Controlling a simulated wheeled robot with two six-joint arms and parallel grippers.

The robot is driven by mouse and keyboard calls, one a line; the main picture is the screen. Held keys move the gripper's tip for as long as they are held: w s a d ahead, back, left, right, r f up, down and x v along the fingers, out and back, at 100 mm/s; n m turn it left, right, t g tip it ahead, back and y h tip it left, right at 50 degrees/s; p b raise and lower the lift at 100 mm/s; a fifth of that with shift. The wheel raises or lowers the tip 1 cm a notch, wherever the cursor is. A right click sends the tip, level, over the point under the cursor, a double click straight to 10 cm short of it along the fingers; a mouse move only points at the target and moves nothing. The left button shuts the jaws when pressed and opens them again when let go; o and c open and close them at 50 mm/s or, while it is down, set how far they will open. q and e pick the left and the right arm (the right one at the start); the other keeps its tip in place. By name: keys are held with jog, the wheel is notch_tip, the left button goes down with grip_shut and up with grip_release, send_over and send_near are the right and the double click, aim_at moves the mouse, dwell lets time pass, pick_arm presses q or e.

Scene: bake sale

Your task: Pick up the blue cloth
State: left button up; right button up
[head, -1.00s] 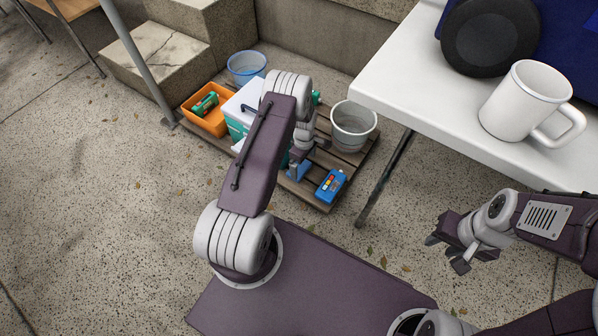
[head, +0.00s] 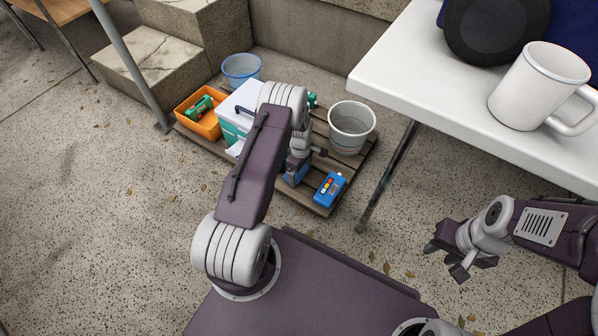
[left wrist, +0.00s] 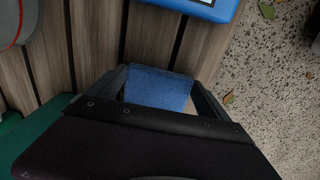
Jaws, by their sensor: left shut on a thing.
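The blue cloth (head: 292,180) is a small blue piece low at the wooden pallet, partly hidden by my left arm in the head view. In the left wrist view the cloth (left wrist: 157,88) fills the gap between the two dark fingers of my left gripper (left wrist: 160,95). My left gripper (head: 297,168) points down at the pallet and is shut on the cloth. My right gripper (head: 449,260) is open and empty, above the floor at the lower right.
A white table (head: 425,80) with a mug (head: 538,86) stands at the right.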

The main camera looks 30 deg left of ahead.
aim_at(300, 173)
pick_arm(q)
notch_tip(300, 173, up, 5)
jog(key=p, duration=0.4)
jog(key=s+r+p, duration=0.2)
jog(key=s+p, duration=0.2)
jog(key=s, duration=0.2)
jog(key=s+a+r+p, duration=0.1)
jog(key=s+r+p, duration=0.2)
jog(key=s+p, duration=0.1)
jog(key=shift+s+r, duration=0.3)
jog(key=shift+s, duration=0.55)
jog(key=shift+a, duration=0.1)
